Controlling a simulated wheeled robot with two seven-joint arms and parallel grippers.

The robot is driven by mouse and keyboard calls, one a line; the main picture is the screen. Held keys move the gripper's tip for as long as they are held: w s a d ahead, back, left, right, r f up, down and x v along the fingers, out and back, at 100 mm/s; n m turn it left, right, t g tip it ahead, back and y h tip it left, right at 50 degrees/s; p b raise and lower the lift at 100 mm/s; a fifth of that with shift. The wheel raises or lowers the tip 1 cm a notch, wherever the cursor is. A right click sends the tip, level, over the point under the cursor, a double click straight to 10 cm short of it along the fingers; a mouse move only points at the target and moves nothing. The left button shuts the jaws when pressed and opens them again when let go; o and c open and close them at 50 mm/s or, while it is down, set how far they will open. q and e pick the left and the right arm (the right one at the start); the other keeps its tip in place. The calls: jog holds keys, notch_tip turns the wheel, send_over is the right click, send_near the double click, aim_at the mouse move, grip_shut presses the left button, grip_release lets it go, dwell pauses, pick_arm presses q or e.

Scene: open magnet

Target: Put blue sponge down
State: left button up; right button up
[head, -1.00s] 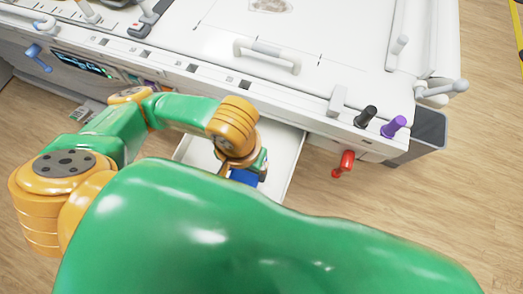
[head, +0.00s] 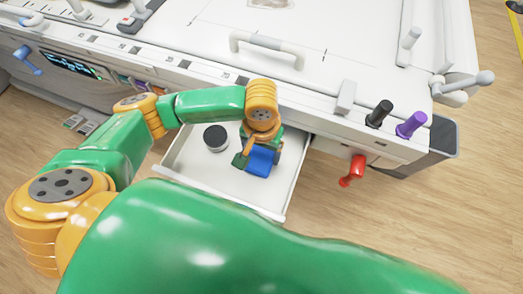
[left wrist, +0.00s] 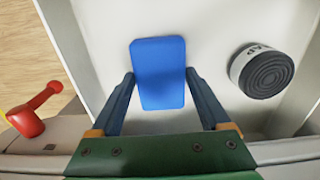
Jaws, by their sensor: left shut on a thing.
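The blue sponge (head: 260,161) is in my left gripper (head: 255,158), inside or just above the open white drawer (head: 248,203). In the left wrist view the sponge (left wrist: 160,72) sits between the two fingers of my left gripper (left wrist: 160,75), which is shut on it. The drawer floor (left wrist: 205,30) lies behind it. I cannot tell whether the sponge touches the floor. My right gripper is not in view.
A red handle (head: 354,170) sticks out right of the drawer. The white bench (head: 300,95) lies behind.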

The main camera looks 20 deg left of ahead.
aim_at(262, 156)
pick_arm(q)
jog(key=o, duration=1.2)
jog(key=shift+c, duration=0.2)
notch_tip(262, 156, up, 12)
jog(key=p, duration=0.3)
